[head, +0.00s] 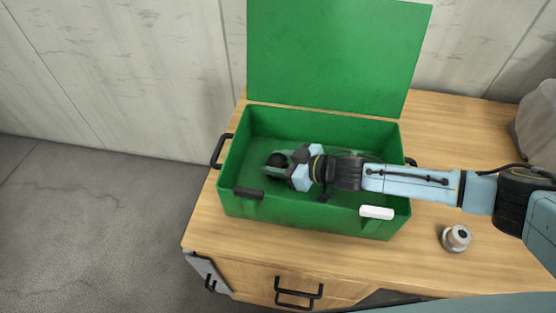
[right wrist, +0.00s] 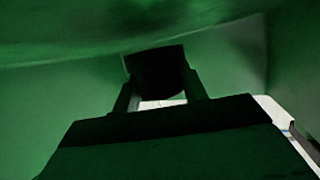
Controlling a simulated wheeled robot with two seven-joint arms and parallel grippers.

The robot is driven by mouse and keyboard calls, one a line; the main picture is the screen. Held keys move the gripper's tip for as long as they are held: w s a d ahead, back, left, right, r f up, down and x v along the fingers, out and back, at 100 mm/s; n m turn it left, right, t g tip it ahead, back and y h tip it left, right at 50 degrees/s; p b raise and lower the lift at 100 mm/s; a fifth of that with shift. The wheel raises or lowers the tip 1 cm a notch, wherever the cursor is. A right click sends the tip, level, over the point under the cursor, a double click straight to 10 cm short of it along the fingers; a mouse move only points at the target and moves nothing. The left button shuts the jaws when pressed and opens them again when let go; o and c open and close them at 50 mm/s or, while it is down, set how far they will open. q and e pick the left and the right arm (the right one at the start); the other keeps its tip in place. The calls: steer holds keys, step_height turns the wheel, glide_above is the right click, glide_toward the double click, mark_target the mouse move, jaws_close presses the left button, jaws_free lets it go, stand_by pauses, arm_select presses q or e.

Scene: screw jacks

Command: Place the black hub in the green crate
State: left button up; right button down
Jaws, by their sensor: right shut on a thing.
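The green crate (head: 330,218) stands on the wooden table with its lid (head: 335,60) raised open at the back. My right gripper (head: 279,162) reaches in from the right, over the crate's front right side, and its fingers are inside the crate. It is shut on the black hub (head: 277,159). In the right wrist view the black hub (right wrist: 158,72) sits dark between the two fingers, with green crate surfaces around it. I cannot tell whether the hub touches the crate floor. My left gripper is not in view.
A grey-white round part (head: 456,238) stands on the wooden table (head: 440,130) right of the crate. A grey object (head: 538,125) is at the far right edge. The crate has black side handles (head: 219,151) and front latches, one black, one white. Bare floor lies left.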

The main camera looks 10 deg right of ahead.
steer(key=c, duration=1)
jaws_free()
steer(key=shift+f, duration=0.1)
steer(key=shift+c, duration=0.2)
steer(key=shift+o, duration=1.2)
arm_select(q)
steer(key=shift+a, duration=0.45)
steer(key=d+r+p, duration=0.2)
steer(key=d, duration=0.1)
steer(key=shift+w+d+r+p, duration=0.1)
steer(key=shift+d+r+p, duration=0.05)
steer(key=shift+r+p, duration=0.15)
arm_select(e)
steer(key=r+v, duration=0.1)
steer(key=v, duration=1.1)
